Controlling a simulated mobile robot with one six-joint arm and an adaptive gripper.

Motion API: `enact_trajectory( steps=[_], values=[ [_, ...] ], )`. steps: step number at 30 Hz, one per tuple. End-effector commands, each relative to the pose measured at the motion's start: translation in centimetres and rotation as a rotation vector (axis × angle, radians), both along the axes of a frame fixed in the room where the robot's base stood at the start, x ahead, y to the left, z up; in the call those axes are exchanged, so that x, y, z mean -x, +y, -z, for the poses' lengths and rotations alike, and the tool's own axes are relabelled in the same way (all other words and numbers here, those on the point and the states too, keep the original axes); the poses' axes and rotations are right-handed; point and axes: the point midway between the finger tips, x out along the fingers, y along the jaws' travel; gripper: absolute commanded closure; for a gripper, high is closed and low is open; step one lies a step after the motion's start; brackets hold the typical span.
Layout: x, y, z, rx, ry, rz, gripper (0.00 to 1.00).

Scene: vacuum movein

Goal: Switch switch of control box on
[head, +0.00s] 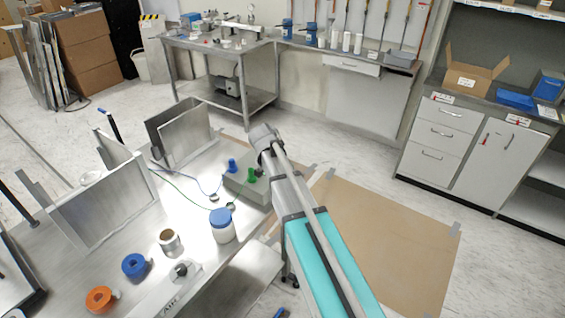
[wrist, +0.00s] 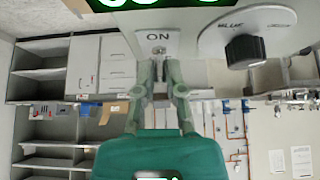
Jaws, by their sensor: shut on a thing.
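The control box (head: 242,187) is a grey box on the right edge of the steel table in the head view, with a blue and a green plug on top. My arm covers part of it, and its switch cannot be made out there. In the wrist view the pale front of the control box (wrist: 205,30) fills the top, with a black VALUE knob (wrist: 245,50) at the right and a lit green display at the top edge. My gripper (wrist: 159,72) is shut on the small metal switch (wrist: 159,53) just under the ON label. The gripper's fingers hide part of the switch.
The steel table (head: 190,215) also bears a white jar with a blue lid (head: 222,226), a metal can (head: 169,241), a blue roll (head: 135,265), an orange roll (head: 100,299) and upright metal plates (head: 105,205). Thin cables run to the box. Brown sheeting (head: 390,245) covers the floor at right.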

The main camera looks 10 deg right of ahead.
Motion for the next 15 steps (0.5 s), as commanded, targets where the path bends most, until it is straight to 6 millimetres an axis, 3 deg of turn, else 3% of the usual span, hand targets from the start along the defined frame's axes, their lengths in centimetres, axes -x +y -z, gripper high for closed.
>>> enact_trajectory(
  steps=[1, 15],
  values=[
    [0.58, 0.18, 0.71, 0.027, -0.025, 0.000, 1.00],
    [0.88, 0.63, 0.63, 0.209, -0.207, 0.003, 1.00]
  ],
)
